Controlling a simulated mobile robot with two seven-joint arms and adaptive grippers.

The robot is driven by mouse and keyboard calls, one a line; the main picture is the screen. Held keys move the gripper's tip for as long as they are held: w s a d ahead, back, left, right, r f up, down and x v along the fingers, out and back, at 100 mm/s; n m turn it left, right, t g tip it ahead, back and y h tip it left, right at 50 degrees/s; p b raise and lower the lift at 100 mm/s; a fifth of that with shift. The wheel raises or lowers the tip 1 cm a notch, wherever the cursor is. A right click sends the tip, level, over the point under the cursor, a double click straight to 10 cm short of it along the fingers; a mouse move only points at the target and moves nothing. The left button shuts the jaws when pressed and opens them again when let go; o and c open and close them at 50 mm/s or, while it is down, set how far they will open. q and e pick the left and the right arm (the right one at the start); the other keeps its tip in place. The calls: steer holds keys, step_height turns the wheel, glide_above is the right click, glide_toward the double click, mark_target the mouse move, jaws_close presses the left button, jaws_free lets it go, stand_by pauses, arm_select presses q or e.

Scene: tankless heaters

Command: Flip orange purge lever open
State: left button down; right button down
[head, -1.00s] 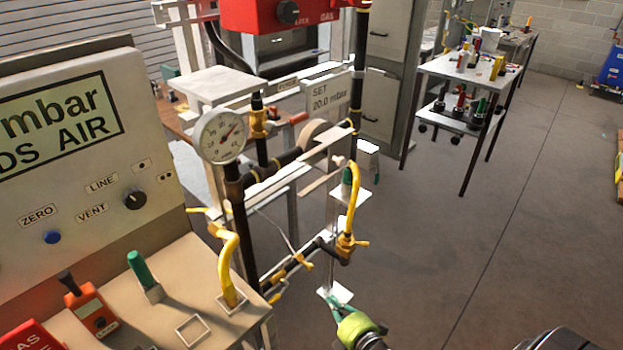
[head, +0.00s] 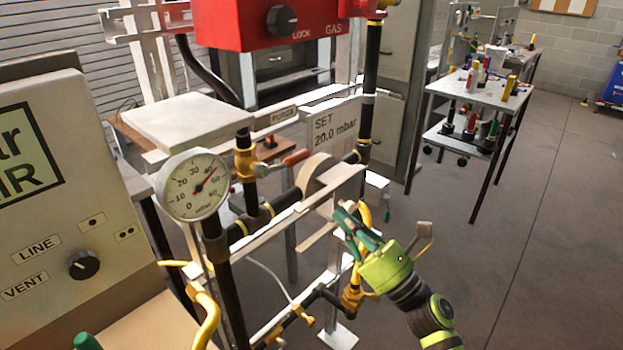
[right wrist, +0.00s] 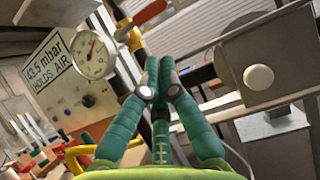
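The orange-red purge lever (head: 295,157) sits on a brass valve (head: 245,163) on the dark pipework, just right of the dial gauge (head: 195,185) and below the PURGE label (head: 284,115). It points to the right, roughly along the pipe. In the right wrist view the lever (right wrist: 142,17) shows at the top, beyond my fingertips. My right gripper (head: 348,220) is to the right of and below the lever in the head view, apart from it. Its green fingers (right wrist: 159,66) come together at the tips with nothing visible between them.
A yellow hose (head: 352,285) and bracket stand close by my right gripper. A pale disc (head: 316,172) and a SET 20.0 mbar sign (head: 337,130) are near the lever. A red gas box (head: 270,22) hangs above. Open floor (head: 500,250) lies right.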

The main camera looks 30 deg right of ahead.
mark_target(314, 199)
steer(key=p+x, duration=0.4)
steer(key=x, duration=0.4)
steer(key=shift+w+r+p, duration=0.3)
steer(key=shift+w+a+r, duration=0.2)
steer(key=shift+w+a, duration=0.05)
steer(key=shift+w, duration=0.35)
